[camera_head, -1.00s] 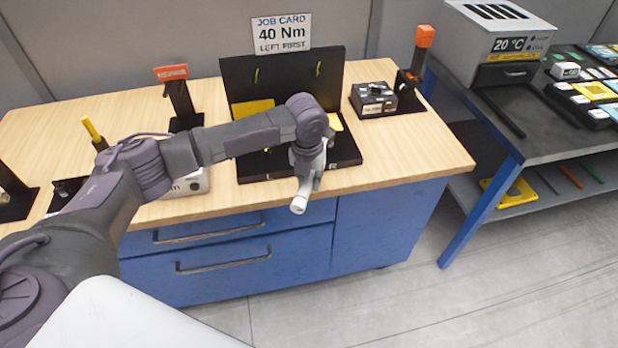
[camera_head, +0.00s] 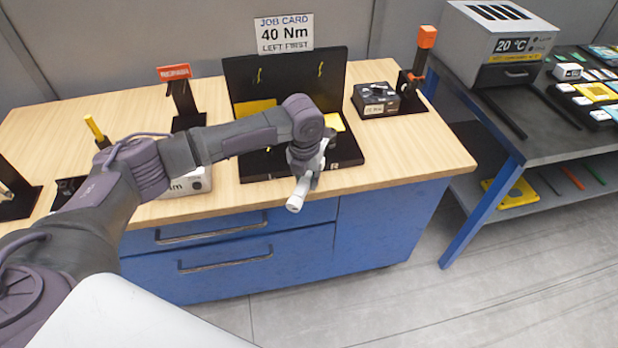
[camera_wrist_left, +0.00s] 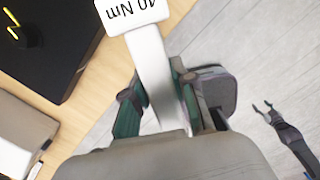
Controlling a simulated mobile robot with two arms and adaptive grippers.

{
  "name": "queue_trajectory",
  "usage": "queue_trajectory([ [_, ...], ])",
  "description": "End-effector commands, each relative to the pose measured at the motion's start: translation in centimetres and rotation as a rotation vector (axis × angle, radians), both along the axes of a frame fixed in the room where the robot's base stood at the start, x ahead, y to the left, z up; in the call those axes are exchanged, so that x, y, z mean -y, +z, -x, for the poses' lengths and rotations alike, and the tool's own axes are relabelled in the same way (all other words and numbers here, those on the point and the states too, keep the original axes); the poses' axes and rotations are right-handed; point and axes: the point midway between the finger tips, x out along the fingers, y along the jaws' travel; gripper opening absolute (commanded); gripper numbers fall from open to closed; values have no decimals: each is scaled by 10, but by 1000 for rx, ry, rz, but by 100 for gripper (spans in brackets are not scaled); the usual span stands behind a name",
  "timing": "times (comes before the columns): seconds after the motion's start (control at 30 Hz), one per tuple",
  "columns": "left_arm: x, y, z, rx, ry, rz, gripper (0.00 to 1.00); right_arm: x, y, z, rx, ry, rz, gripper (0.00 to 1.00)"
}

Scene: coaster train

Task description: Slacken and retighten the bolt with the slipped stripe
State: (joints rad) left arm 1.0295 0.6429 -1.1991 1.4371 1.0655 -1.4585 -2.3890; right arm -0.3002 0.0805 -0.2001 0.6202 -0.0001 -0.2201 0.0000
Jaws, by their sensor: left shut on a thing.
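My left gripper (camera_head: 309,176) is shut on a pale grey tool with a white 40 Nm label, a torque wrench (camera_wrist_left: 150,65). The tool's pale end (camera_head: 295,200) juts past the bench's front edge in the head view. The black fixture (camera_head: 350,160) stands behind the gripper, with yellow stripe marks on its upright panel (camera_head: 290,72). In the left wrist view a bolt with a yellow stripe (camera_wrist_left: 14,32) is at the upper left, apart from the tool. The arm hides part of the fixture. My right gripper (camera_wrist_left: 263,108) shows small and empty in the left wrist view, fingers apart.
A job card (camera_head: 284,33) reads 40 Nm, left first. A red-labelled stand (camera_head: 180,95), a black box (camera_head: 375,99) and an orange-topped tool stand (camera_head: 418,70) are on the bench (camera_head: 415,160). A grey side table (camera_head: 520,120) is at right.

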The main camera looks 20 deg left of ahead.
Motion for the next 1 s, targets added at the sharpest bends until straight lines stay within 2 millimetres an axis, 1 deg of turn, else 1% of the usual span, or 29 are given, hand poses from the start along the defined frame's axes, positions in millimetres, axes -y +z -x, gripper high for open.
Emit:
queue_trajectory([
  [0.57, -4, 0, 1, -2, -22, 0, 0, 0, 2, 0, 0, 0, 0, 59],
  [1.0, -13, 0, 1, -3, -72, 0, 0, 0, 5, 0, 0, 0, 0, 59],
])
